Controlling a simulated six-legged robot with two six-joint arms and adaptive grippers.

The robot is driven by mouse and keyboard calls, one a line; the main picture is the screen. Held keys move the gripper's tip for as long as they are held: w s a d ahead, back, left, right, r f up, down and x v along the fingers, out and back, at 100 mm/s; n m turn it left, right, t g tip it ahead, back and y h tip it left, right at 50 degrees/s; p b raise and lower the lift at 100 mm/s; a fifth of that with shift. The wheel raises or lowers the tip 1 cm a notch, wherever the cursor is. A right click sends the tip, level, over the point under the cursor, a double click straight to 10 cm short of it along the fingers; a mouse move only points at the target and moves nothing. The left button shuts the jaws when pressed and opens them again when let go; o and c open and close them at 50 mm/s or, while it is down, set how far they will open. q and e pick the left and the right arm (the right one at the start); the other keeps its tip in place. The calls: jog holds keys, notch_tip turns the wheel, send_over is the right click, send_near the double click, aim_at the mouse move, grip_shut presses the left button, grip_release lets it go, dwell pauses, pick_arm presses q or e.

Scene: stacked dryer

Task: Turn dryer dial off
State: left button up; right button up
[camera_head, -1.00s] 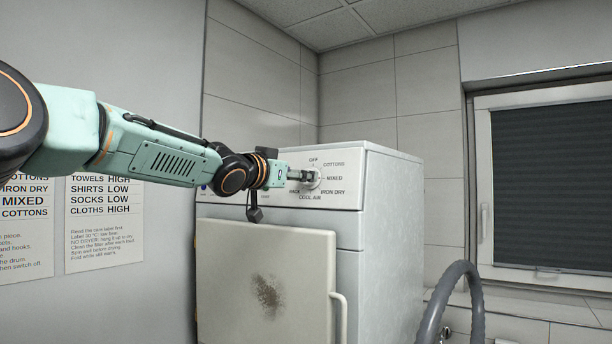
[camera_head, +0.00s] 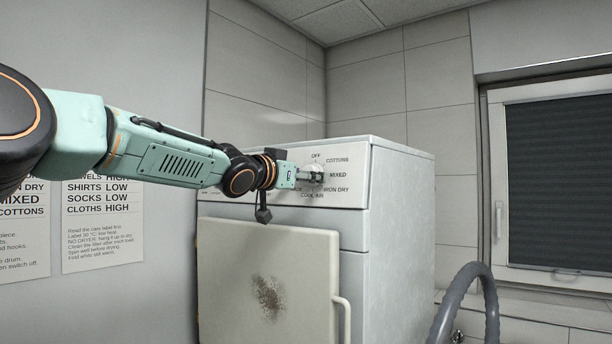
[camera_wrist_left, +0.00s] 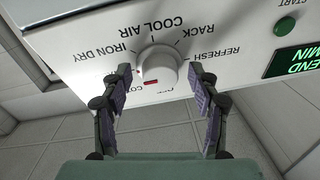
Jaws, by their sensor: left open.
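The white dryer dial (camera_head: 318,168) is on the control panel, partly hidden behind my left gripper (camera_head: 316,177) in the head view. In the left wrist view the round dial (camera_wrist_left: 158,62) appears upside down, with a red mark (camera_wrist_left: 151,82) on the side facing the partly cut-off label at the panel edge. My left gripper (camera_wrist_left: 161,75) is open, one finger on each side of the dial. I cannot tell whether either finger touches it. The labels OFF, COTTONS, MIXED and IRON DRY show around the dial in the head view. My right gripper is not in view.
The dryer's closed-looking door (camera_head: 265,285) with a dark stain is below the panel. A green START button (camera_wrist_left: 285,25) and a display (camera_wrist_left: 292,62) are further along the panel. A grey hose (camera_head: 462,290) curves at right. Care notices (camera_head: 102,225) hang on the left wall.

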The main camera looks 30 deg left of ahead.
pick_arm(q)
jog(key=shift+w+a, duration=0.1)
jog(key=shift+a, duration=0.1)
jog(key=shift+c, duration=1.4)
jog(key=shift+s+d+r, duration=0.25)
jog(key=shift+s+d, duration=0.1)
jog(key=shift+s, duration=0.15)
jog(key=c, duration=0.4)
jog(key=shift+a, duration=0.15)
jog(key=c, duration=0.5)
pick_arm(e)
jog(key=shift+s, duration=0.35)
